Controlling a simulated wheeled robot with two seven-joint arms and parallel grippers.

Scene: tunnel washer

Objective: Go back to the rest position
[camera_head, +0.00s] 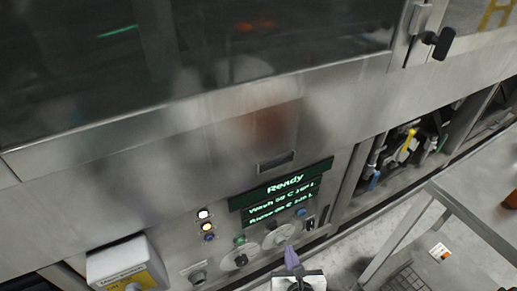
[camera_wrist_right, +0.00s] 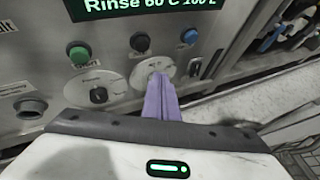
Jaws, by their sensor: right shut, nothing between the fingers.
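My right gripper (camera_head: 291,258) shows at the bottom of the head view, just in front of the washer's control panel (camera_head: 215,262). Its purple fingers are closed together with nothing between them. In the right wrist view the fingers (camera_wrist_right: 160,97) overlap the right-hand dial (camera_wrist_right: 143,78); whether they touch it I cannot tell. The left-hand dial (camera_wrist_right: 98,95) is clear of the gripper. The display (camera_head: 285,190) reads "Ready" with wash and rinse lines below. My left gripper is not in view.
The steel washer front (camera_head: 200,130) fills most of the head view. A white box with a yellow label (camera_head: 125,265) sticks out at lower left. A metal cart (camera_head: 440,215) stands at right. An open bay with pipes (camera_head: 405,150) lies behind it. Some floor (camera_head: 345,240) is bare between.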

